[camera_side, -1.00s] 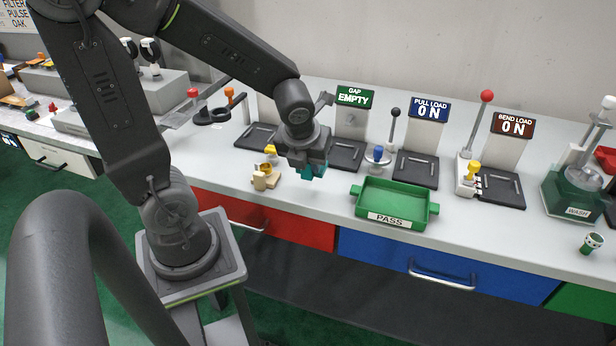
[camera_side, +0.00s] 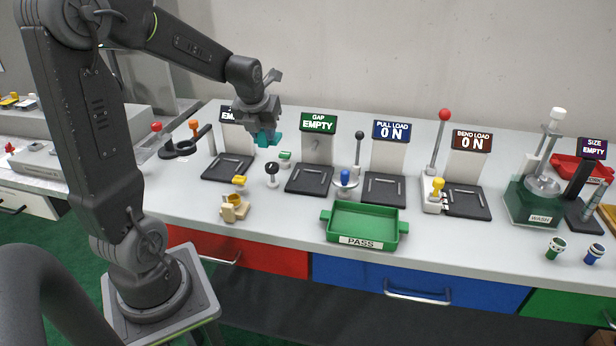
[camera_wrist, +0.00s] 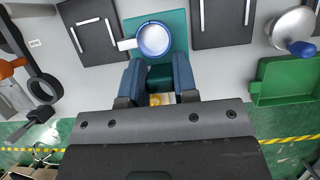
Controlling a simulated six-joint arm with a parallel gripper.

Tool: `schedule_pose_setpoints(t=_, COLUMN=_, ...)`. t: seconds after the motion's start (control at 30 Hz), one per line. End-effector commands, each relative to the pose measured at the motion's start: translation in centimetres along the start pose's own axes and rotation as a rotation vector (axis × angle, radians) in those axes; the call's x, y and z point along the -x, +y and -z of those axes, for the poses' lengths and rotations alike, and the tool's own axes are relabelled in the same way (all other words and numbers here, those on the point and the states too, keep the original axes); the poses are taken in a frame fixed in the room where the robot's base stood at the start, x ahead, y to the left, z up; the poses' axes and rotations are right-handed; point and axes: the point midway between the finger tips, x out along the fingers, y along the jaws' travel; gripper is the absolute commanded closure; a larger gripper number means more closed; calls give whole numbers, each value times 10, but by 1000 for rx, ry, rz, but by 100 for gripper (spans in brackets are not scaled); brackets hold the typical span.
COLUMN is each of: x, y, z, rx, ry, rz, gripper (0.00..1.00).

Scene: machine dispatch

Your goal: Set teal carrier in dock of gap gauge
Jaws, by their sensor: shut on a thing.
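My gripper (camera_side: 262,122) is shut on the teal carrier (camera_side: 265,139) and holds it in the air above the bench. In the wrist view the carrier (camera_wrist: 177,24) lies between the blue fingers (camera_wrist: 158,82), and a pale ring with a tab (camera_wrist: 154,39) shows over it. The gap gauge (camera_side: 317,148) has a green sign reading GAP EMPTY. Its dark dock pad (camera_side: 306,180) is bare, to the right of and lower than the carrier. The dock also shows at upper right in the wrist view (camera_wrist: 224,24).
Another EMPTY gauge pad (camera_side: 228,168) lies to the left. A tan-yellow fixture (camera_side: 233,208) and the green PASS tray (camera_side: 364,223) are nearer the front. The PULL LOAD station (camera_side: 385,188) stands right.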

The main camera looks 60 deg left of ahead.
Motion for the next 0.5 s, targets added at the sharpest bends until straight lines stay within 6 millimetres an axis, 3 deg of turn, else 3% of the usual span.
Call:
schedule_pose_setpoints(t=0.3, x=-40, y=-71, z=13, rx=-10, ry=2, rz=3, gripper=100)
schedule_pose_setpoints(t=0.5, x=-57, y=-100, z=18, rx=-5, ry=0, rz=2, gripper=100)
